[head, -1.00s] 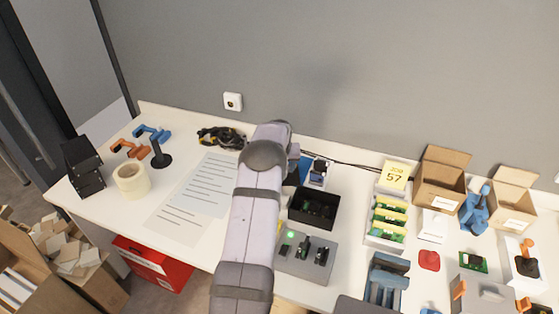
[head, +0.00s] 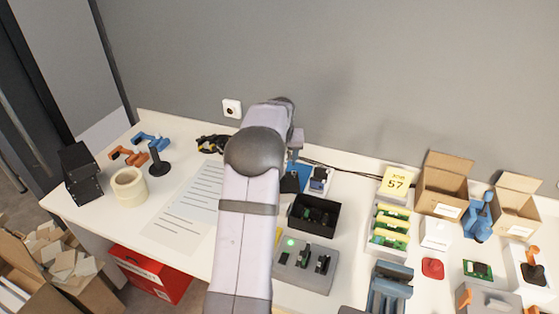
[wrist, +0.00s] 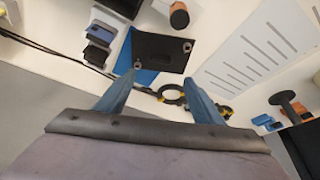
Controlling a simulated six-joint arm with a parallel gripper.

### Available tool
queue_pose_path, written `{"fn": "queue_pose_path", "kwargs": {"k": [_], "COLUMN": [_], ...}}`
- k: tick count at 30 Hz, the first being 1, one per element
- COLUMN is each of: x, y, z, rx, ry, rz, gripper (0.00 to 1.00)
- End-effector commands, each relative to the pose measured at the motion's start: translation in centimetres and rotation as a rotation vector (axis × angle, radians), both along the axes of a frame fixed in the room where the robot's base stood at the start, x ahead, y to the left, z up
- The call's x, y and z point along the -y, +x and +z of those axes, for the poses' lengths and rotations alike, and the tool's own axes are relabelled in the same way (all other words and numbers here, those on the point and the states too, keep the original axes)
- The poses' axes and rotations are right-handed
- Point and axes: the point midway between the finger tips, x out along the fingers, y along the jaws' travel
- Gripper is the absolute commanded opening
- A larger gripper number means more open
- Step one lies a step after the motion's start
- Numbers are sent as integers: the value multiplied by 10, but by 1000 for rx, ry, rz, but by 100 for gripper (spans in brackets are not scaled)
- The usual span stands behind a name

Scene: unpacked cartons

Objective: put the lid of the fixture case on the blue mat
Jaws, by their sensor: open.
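The lid is a flat black plate (wrist: 160,50) with two small round fittings in the wrist view. It lies over the blue mat (wrist: 124,58), whose blue shows along the plate's left and lower sides. In the head view the lid (head: 289,184) is partly behind my arm, with the blue mat (head: 304,171) beside it. My gripper (wrist: 160,77) is open, its two fingers spread with nothing between them, apart from the lid as far as I can tell. The fixture case (head: 328,205) is the open black box just in front, with dark parts inside.
A grey fixture with a green light (head: 290,258) stands in front of the case. A small white box (head: 319,181) is right of the mat. Black and yellow cables (head: 212,143) lie at the back left.

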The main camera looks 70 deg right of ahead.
Motion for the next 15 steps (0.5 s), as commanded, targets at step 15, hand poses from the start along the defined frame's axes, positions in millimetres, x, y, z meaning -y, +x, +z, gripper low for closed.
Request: {"fn": "queue_pose_path", "kwargs": {"k": [15], "x": [-47], "y": [58], "z": [5], "rx": [-9], "ry": [31], "rz": [104], "gripper": [62]}}
